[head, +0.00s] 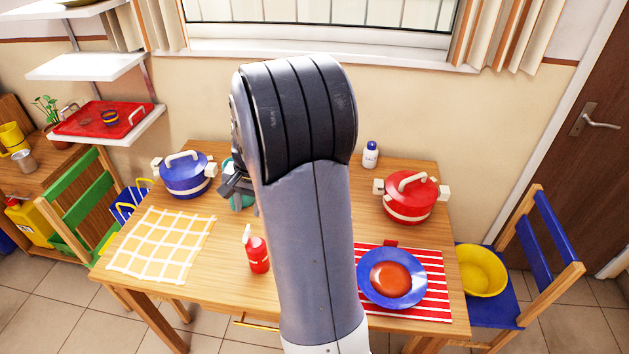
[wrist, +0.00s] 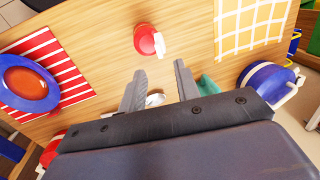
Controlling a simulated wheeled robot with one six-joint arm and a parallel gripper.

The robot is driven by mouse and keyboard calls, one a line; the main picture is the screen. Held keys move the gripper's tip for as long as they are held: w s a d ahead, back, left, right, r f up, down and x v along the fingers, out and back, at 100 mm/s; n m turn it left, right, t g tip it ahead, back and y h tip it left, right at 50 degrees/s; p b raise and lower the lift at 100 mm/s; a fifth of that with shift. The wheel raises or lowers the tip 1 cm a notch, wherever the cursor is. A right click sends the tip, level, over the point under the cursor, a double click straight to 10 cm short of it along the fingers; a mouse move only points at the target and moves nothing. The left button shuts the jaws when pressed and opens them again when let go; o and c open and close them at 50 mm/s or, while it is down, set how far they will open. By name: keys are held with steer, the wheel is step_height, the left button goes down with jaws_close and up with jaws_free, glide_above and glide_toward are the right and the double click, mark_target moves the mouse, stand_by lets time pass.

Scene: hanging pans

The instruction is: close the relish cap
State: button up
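No label can be read, so I cannot tell for sure which thing is the relish. A teal-green object (head: 242,200) stands on the table beside and partly behind my gripper (head: 235,187); it may be the relish bottle. In the wrist view the teal object (wrist: 207,87) shows just right of my fingers, its lower part hidden by the gripper body. My gripper (wrist: 160,68) is open, its two fingers apart with nothing clasped. A small white rounded thing (wrist: 155,99) shows between the fingers; I cannot tell whether it is a cap.
A red bottle (head: 258,255) with a raised white cap stands near the table's front. A white-and-blue bottle (head: 370,154) stands at the back. A blue pot (head: 186,177) is left, a red pot (head: 411,198) right. A blue plate (head: 372,299) lies on a striped mat (head: 432,290).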

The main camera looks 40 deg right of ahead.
steer(key=d+f+n+t+h+b, duration=0.2)
steer(key=d+t+h+b, duration=0.1)
steer(key=d, duration=0.7)
steer(key=d+f+n+t+h+b, duration=0.2)
steer(key=d+h+b, duration=0.3)
steer(key=d, duration=0.6)
steer(key=shift+s+f+t+b, duration=0.3)
steer(key=shift+f+t+b, duration=0.15)
steer(key=shift+t, duration=0.45)
steer(key=shift+r, duration=0.15)
